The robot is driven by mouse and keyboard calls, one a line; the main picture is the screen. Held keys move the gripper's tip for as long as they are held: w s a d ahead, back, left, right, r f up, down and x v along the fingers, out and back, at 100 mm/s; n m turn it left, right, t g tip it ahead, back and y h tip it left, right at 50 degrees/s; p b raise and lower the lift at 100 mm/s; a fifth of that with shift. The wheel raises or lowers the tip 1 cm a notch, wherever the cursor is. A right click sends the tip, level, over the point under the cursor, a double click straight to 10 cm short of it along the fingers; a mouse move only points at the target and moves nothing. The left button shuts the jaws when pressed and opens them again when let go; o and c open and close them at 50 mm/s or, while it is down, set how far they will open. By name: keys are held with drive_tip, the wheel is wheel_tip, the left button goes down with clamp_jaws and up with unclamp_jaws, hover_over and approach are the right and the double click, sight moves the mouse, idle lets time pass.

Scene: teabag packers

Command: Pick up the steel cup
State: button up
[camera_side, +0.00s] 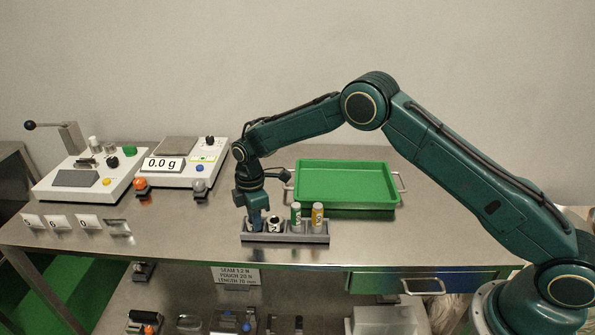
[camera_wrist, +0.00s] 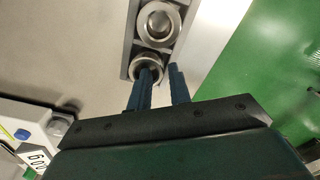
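Two steel cups sit at the left end of a grey rack (camera_side: 290,238). In the wrist view the nearer cup (camera_wrist: 134,70) is at the end slot, and the other cup (camera_wrist: 159,24) is beyond it. In the side view the second cup (camera_side: 275,225) has a dark mark, and the end cup is largely hidden by my gripper (camera_side: 257,223). My gripper (camera_wrist: 161,70) points down at the end cup with a gap between its fingers. One fingertip overlaps the cup's mouth; the other is just outside its right rim. I cannot tell whether either touches.
A green tray (camera_side: 345,170) lies behind. A scale reading 0.0 g (camera_side: 163,164) and another device (camera_side: 75,180) stand at the left.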

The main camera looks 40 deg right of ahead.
drive_tip(key=shift+f, duration=0.55)
drive_tip(key=shift+c, duration=0.2)
clamp_jaws()
drive_tip(key=shift+r, duration=0.1)
wheel_tip(320, 180, up, 20)
idle(0.6)
idle(0.5)
